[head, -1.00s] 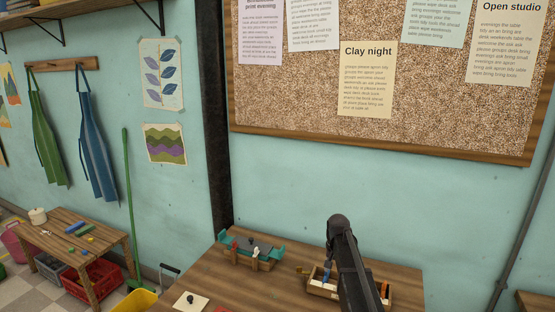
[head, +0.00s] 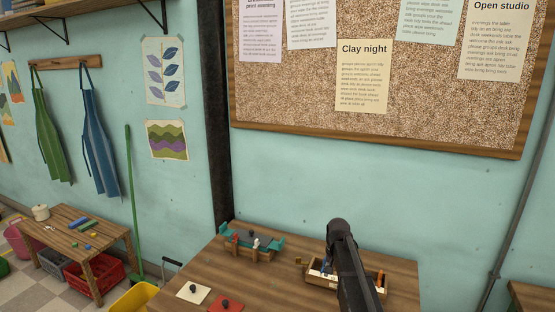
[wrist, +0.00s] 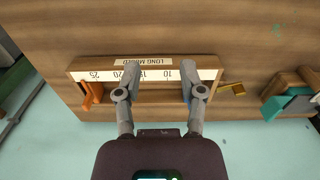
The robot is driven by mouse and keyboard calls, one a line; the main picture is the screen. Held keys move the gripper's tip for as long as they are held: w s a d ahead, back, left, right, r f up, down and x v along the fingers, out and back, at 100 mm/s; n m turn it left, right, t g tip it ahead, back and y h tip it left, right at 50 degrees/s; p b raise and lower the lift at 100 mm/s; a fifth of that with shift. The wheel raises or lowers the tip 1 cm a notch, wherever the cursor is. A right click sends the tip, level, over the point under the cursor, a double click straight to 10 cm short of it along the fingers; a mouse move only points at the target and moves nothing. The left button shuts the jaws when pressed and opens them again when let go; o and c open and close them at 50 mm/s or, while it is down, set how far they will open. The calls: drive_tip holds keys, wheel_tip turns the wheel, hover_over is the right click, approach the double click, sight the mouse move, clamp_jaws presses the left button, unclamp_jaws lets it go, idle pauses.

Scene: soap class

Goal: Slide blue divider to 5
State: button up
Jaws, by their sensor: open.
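The long wooden mould (head: 346,291) lies on the table, partly behind my arm in the head view. In the wrist view the mould (wrist: 160,62) shows its scale upside down, with 25, 20, 15 and 10 readable. A small blue piece (head: 323,268), apparently the blue divider, shows near the mould's left end in the head view. An orange divider (wrist: 91,92) stands near 25. My gripper (wrist: 159,91) is open over the mould, fingers near 20 and 10. The 5 mark is not visible.
A brass piece (wrist: 233,89) sticks out at the mould's end. A teal-ended wooden mould (head: 251,246) stands apart on the table (head: 270,281). White (head: 193,292) and red (head: 225,304) cards with dark knobs lie near the front. The wall is close behind.

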drive_tip(key=s+a+f+n+b, duration=0.1)
drive_tip(key=s+f+n+b, duration=0.1)
drive_tip(key=s, duration=1)
drive_tip(key=s+a+f+n+b, duration=0.1)
drive_tip(key=s+f+b, duration=0.4)
drive_tip(key=s, duration=0.8)
drive_tip(key=shift+a+n, duration=0.25)
drive_tip(key=shift+n, duration=0.35)
